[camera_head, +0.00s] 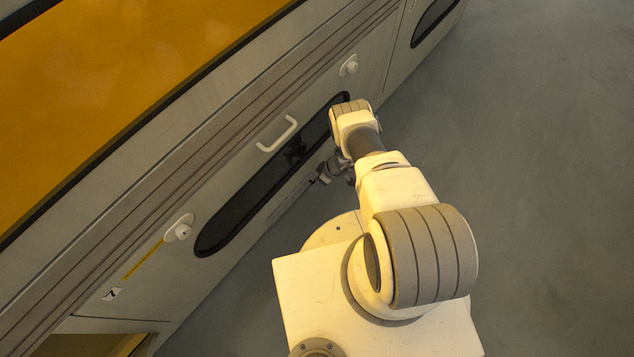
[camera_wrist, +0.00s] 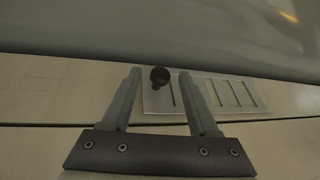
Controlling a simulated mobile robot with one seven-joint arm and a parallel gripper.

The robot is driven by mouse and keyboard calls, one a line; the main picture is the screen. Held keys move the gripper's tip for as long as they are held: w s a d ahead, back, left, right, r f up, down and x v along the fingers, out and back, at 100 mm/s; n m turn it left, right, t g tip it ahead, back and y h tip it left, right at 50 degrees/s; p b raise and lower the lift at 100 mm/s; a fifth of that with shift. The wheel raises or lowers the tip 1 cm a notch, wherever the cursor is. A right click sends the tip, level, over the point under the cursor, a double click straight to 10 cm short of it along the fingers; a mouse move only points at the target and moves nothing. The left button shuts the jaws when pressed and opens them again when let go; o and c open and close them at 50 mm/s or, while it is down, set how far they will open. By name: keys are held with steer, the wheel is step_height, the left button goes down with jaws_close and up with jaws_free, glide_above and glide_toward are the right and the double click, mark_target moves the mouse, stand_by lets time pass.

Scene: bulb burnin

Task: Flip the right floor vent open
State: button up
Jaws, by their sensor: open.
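The vent (camera_wrist: 236,93) is a pale slotted plate with several dark slits and lies flat in its panel in the wrist view. A round black knob (camera_wrist: 160,77) stands near its left end. My gripper (camera_wrist: 160,72) is open, with one grey finger on each side of the knob in the picture. I cannot tell whether the fingers touch the knob or how deep they reach. In the head view my gripper (camera_head: 323,178) is low by the front of the grey unit, partly hidden by my arm. A pale plate (camera_head: 290,201) shows low there, likely the same vent.
The grey unit has a long dark window (camera_head: 240,215), a white handle (camera_head: 277,134) and round white knobs (camera_head: 178,231) (camera_head: 349,67). An orange surface (camera_head: 120,60) lies above. The grey floor (camera_head: 540,150) at the right is clear.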

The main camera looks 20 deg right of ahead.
jaws_close()
stand_by(1.4)
